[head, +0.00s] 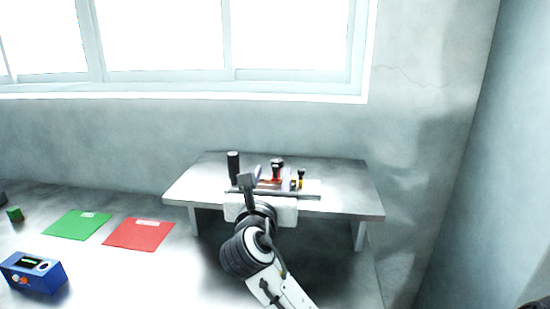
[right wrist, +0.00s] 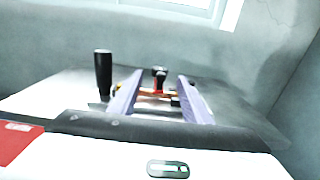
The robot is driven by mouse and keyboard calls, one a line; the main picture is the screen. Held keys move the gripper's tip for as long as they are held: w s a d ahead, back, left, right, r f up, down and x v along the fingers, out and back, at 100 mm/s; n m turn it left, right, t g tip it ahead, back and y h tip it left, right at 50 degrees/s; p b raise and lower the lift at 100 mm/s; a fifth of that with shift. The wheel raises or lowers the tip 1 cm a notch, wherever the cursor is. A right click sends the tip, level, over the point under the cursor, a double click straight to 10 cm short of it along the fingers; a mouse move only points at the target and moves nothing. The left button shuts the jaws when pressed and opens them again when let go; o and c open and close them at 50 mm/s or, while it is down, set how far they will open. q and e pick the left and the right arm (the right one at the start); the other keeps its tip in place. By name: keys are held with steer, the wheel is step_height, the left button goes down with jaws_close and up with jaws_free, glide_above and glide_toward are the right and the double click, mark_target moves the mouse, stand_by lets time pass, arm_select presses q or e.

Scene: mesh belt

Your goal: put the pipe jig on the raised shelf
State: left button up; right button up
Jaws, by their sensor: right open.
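The pipe jig (head: 277,167) appears as a small red, black and yellow piece on the raised shelf (head: 350,190). It also shows in the right wrist view (right wrist: 158,76), between or just beyond my fingertips. My right gripper (head: 272,181) is open over the shelf, its two pale fingers on either side of the jig. I cannot tell whether the fingers touch it. The gripper body hides the jig's lower part in the head view. My left gripper is not in view.
A black upright cylinder (head: 233,167) stands on the shelf left of my gripper. A green mat (head: 78,226), a red mat (head: 138,234) and a blue device (head: 33,273) lie on the table at left. The shelf's right side is clear. A wall stands behind.

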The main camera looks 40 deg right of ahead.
steer(key=v, duration=0.4)
steer(key=shift+a, duration=0.1)
steer(key=shift+s+f, duration=0.1)
steer(key=shift+s, duration=0.05)
stand_by(0.3)
